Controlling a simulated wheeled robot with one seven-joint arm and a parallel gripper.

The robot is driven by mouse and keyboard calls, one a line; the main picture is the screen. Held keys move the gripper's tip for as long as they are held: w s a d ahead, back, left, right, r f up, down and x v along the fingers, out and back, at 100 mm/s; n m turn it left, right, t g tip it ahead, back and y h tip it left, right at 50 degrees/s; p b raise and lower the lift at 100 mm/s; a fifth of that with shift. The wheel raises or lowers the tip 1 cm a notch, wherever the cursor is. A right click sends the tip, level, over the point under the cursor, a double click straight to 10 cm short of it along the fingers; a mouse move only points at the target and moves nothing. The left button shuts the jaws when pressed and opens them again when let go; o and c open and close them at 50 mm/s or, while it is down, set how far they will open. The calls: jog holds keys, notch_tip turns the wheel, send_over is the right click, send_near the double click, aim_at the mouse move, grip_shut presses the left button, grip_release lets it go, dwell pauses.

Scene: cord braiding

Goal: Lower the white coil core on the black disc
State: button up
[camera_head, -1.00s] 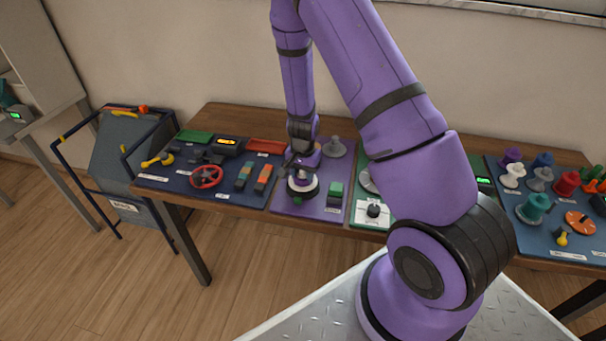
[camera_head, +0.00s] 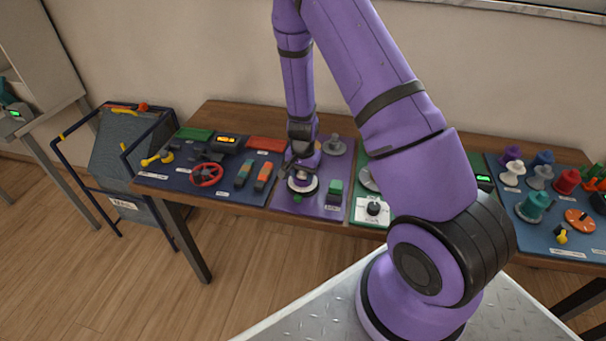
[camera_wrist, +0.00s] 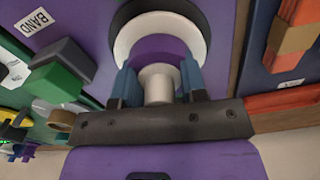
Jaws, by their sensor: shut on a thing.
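The white coil core (camera_wrist: 158,88) is between the two blue fingers of my gripper (camera_wrist: 160,73) in the wrist view, and the fingers are shut on its pale stem. A wide white ring with purple inside it shows beyond the stem. The black disc (camera_wrist: 124,17) shows as a dark rim around that ring. In the head view my gripper (camera_head: 302,177) is over the purple panel, with the white core (camera_head: 303,187) just under it.
A green block (camera_head: 336,188) stands close on the right of the disc, and a grey spool-like piece (camera_head: 334,146) stands behind. To the left is a dark blue panel with a red wheel (camera_head: 206,174) and orange-green blocks. A white plate with a black knob (camera_head: 373,209) lies to the right.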

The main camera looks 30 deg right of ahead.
jog(key=shift+f, duration=0.35)
jog(key=o, duration=1)
jog(key=shift+c, duration=0.2)
jog(key=shift+r, duration=3.95)
